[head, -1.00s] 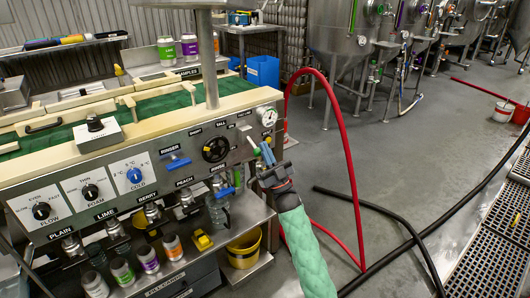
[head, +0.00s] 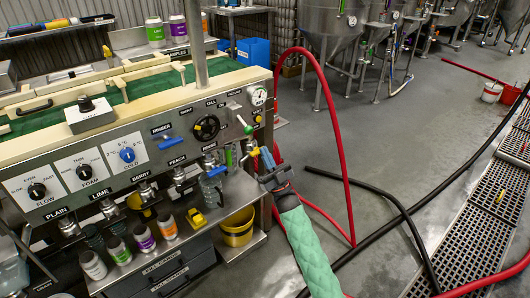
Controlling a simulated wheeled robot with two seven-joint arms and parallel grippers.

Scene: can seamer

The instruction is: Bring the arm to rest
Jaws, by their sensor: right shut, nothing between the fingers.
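My right gripper (head: 270,158) is at the right end of the seamer's front panel (head: 110,165). Its blue fingers are shut with nothing between them, and they point up toward the panel. My right arm (head: 306,245), in a green quilted sleeve, reaches in from the bottom. A green-tipped lever (head: 245,126) on the panel is up and left of the fingers, apart from them. A yellow-handled tap (head: 252,154) appears just left of the fingertips; I cannot tell if they touch. My left gripper is out of view.
A red hose (head: 338,135) arches close behind the gripper. Several flavour cans (head: 144,238) stand on the lower shelf, with a yellow bucket (head: 238,230) at its right. Black hoses (head: 395,205) cross the floor at right. Grey floor (head: 290,135) is open beyond.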

